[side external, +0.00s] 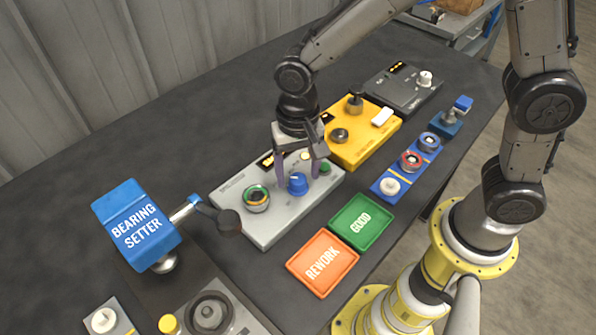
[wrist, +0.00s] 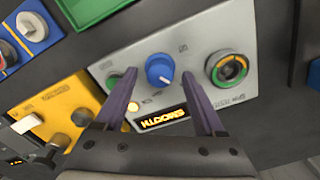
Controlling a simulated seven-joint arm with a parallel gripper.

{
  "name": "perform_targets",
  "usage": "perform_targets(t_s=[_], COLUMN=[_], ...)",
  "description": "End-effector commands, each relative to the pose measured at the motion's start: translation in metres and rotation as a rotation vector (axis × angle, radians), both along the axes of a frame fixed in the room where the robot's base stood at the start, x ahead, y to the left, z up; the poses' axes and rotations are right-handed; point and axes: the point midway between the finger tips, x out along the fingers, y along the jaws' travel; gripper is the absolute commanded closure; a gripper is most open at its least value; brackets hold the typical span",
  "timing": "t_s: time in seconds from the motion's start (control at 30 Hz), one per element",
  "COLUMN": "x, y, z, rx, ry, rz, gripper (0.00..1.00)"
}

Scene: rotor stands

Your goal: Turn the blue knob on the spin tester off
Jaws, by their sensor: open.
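The spin tester (side external: 265,230) is a pale grey box in the middle of the bench, and it fills the centre of the wrist view (wrist: 262,80). Its blue knob (side external: 297,185) has a white pointer mark; in the wrist view the knob (wrist: 159,69) shows the mark pointing toward the lower right. My gripper (side external: 299,180) is open and points down over the tester. Its two purple fingers stand on either side of the knob, apart from it in the wrist view (wrist: 156,73). The tester's display (wrist: 165,119) is lit, with amber letters upside down in the wrist view.
A green-and-orange ringed part (side external: 256,198) sits on the tester's left, a green button (side external: 324,168) on its right. A yellow box (side external: 362,147) stands close behind. Green (side external: 361,222) and orange (side external: 322,264) trays lie in front. The blue bearing setter (side external: 135,225) stands left.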

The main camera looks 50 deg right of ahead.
Motion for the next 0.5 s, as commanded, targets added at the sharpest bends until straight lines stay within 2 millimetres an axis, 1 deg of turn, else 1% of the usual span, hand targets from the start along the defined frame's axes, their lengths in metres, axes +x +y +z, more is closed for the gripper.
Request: perform_targets(t_s=[0.1,0.37,0.47,0.5], x=[-0.0001,-0.0001,-0.0001,-0.0001], y=[0.0000,0.0000,0.0000,0.0000], z=[-0.0055,-0.0062,-0.0061,-0.0060], rx=[0.000,0.000,0.000,0.000], ry=[0.000,0.000,0.000,0.000], rz=[0.000,0.000,0.000,0.000], gripper=[0.29,0.29,0.45,0.52])
